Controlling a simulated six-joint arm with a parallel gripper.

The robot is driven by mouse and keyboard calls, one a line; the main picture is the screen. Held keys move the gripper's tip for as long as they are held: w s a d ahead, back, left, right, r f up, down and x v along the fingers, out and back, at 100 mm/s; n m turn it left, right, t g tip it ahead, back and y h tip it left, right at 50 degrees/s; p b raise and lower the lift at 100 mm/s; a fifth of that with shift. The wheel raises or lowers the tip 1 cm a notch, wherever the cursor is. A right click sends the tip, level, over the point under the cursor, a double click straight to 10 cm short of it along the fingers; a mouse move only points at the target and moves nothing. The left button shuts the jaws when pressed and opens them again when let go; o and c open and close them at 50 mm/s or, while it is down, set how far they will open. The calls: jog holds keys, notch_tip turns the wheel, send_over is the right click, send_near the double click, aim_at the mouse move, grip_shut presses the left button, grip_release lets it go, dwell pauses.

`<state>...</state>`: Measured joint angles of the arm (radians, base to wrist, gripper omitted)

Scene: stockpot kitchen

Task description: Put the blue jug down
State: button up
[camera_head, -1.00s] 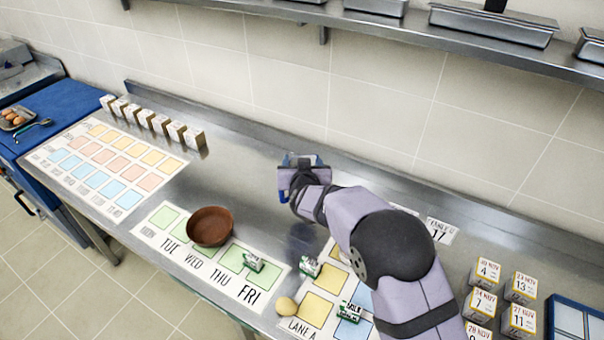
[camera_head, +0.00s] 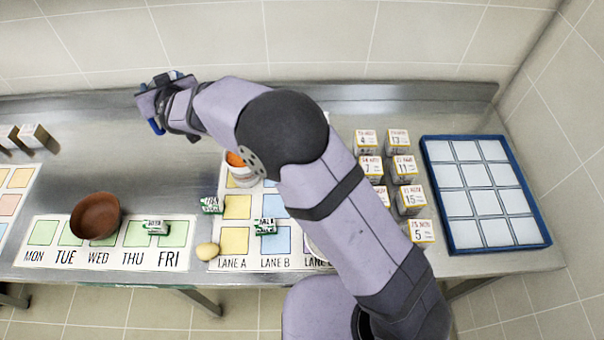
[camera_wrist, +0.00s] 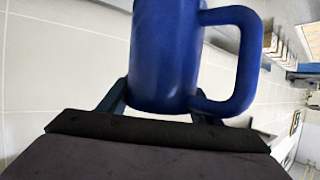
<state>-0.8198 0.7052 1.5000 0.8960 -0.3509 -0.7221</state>
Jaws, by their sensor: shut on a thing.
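The blue jug (camera_wrist: 165,55) fills the middle of the wrist view, with its handle on the right. Its top is cut off by the frame edge. My gripper (camera_wrist: 160,105) is shut on the jug, with a finger on each side of the body. In the head view my gripper (camera_head: 160,97) is over the back of the steel counter, at the left, beyond the day-labelled mat. Only small patches of blue show around it there, as my wrist hides most of the jug. I cannot tell whether the jug's base touches the counter.
A brown bowl (camera_head: 95,216) sits on the day-labelled mat (camera_head: 190,229). Small green-and-white cartons, a potato-like item (camera_head: 207,251) and a white tub with orange contents (camera_head: 241,172) are nearer the middle. Dated boxes and a blue-edged tray (camera_head: 545,241) stand right. Bare counter surrounds my gripper.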

jog(key=w+d+r+p, duration=0.1)
jog(key=w+d+r, duration=0.1)
jog(key=d, duration=0.9)
jog(key=w+d+r, duration=0.2)
jog(key=w+d, duration=0.1)
jog(key=d, duration=0.8)
jog(key=s+d+f+n+g+y+p, duration=0.1)
jog(key=s+d+f+n+y, duration=0.1)
jog(key=s+d, duration=0.6)
jog(key=shift+s+d+f, duration=0.2)
jog(key=shift+s+f, duration=0.35)
jog(key=shift+s, duration=0.15)
jog(key=shift+o, duration=0.2)
jog(key=shift+n+g+y, duration=0.4)
jog(key=shift+g, duration=0.2)
jog(key=s, duration=0.1)
jog(key=s+f, duration=0.1)
jog(key=s, duration=0.1)
jog(key=s+d+f, duration=0.1)
jog(key=shift+s+d, duration=0.1)
jog(key=shift+s, duration=0.25)
notch_tip(320, 180, down, 3)
jog(key=shift+w+f, duration=0.1)
jog(key=shift+f+p, duration=0.3)
jog(key=shift+f, duration=3.45)
jog(key=shift+c, duration=0.2)
jog(key=shift+f, duration=0.15)
jog(key=shift+f+p, duration=0.3)
jog(key=shift+f, duration=1.45)
